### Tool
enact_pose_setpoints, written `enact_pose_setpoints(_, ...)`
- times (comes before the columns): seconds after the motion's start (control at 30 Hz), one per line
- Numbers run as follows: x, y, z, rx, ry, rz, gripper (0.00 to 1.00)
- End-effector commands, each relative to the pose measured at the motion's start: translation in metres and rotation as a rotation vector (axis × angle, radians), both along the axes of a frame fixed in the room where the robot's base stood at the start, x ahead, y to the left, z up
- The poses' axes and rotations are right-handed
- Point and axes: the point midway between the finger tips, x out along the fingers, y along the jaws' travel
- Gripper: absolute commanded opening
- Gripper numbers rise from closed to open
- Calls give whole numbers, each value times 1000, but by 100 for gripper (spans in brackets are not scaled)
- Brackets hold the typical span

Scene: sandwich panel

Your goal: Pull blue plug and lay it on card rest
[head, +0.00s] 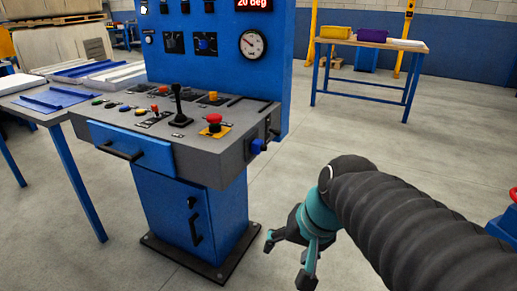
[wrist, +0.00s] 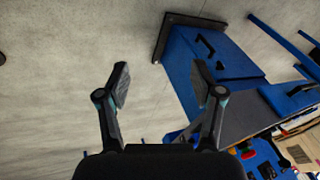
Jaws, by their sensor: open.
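The blue plug (head: 257,146) sits in a socket on the right side of the grey control console (head: 215,150). My gripper (head: 287,262) is open and empty, below and to the right of the plug, well apart from it and low over the floor. I cannot pick out the plug in the wrist view. I cannot tell for sure which part is the card rest.
The console's blue cabinet (head: 190,215) stands left of my gripper, and shows in the wrist view (wrist: 205,75). A red button (head: 214,119) and black lever (head: 179,100) rise from its top. A side table (head: 50,115) adjoins it at left.

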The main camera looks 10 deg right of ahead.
Motion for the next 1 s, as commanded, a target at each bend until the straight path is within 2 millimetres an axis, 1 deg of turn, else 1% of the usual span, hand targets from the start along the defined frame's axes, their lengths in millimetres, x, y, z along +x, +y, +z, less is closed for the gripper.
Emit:
enact_pose_setpoints(0.03, 13, 6, -2, 83, 55, -68, 67)
enact_pose_setpoints(0.17, 46, 21, -1, 304, 182, -235, 67)
enact_pose_setpoints(0.23, 67, 27, 1, 423, 249, -325, 67)
enact_pose_setpoints(0.33, 99, 32, 5, 594, 342, -448, 67)
enact_pose_setpoints(0.47, 146, 30, 9, 820, 461, -604, 67)
enact_pose_setpoints(0.5, 160, 27, 10, 891, 496, -649, 67)
enact_pose_setpoints(0.57, 184, 20, 12, 998, 548, -715, 67)
enact_pose_setpoints(0.6, 200, 14, 13, 1071, 579, -757, 67)
enact_pose_setpoints(0.63, 211, 9, 13, 1125, 606, -787, 67)
enact_pose_setpoints(0.7, 238, -5, 13, 1251, 659, -853, 67)
enact_pose_setpoints(0.8, 272, -29, 11, 1419, 725, -931, 67)
enact_pose_setpoints(0.9, 298, -53, 8, 1559, 774, -987, 67)
enact_pose_setpoints(1.0, 315, -72, 6, 1661, 806, -1020, 67)
